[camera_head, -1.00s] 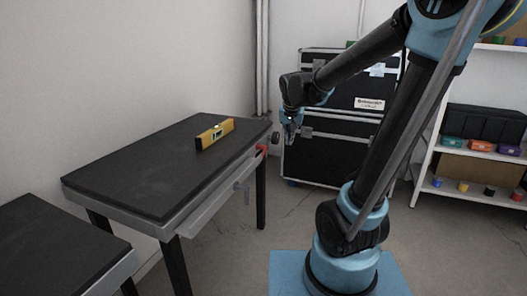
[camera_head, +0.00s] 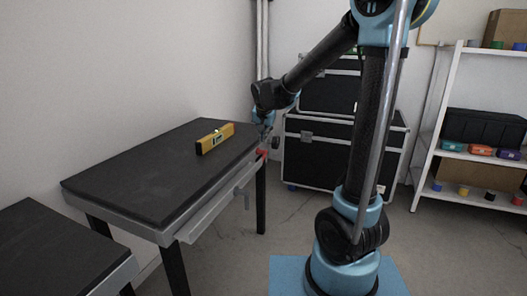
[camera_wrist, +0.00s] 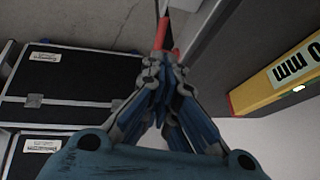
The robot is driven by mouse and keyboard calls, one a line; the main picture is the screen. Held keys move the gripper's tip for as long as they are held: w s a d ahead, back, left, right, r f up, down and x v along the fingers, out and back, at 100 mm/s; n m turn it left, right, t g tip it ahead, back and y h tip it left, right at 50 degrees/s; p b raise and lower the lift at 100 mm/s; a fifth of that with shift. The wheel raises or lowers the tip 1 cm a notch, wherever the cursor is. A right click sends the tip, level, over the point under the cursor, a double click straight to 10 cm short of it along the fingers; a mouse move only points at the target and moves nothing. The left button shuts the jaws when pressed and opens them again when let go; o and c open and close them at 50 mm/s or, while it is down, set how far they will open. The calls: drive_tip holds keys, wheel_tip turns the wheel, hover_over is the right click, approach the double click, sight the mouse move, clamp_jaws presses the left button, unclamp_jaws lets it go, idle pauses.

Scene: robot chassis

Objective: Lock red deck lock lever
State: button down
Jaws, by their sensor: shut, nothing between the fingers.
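The red deck lock lever (camera_head: 262,153) sits at the far right corner of the dark-topped table (camera_head: 150,170), on its front edge. In the wrist view the red lever (camera_wrist: 163,34) stands just beyond the fingertips, beside the table's metal edge. My gripper (camera_head: 266,133) is at that corner, right above the lever in the head view. In the wrist view my gripper (camera_wrist: 158,60) has its blue and grey fingers together and nothing held between them. The fingertips overlap the lever's lower end in the picture; I cannot tell whether they touch it.
A yellow spirit level (camera_head: 215,139) lies on the tabletop near the corner and shows large in the wrist view (camera_wrist: 285,77). Black cases (camera_head: 335,150) stand behind, and a white shelf (camera_head: 470,160) is at right.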

sight(264, 157)
drive_tip(key=shift+x, duration=6.9)
drive_tip(key=shift+d, duration=0.2)
drive_tip(key=shift+f, duration=0.1)
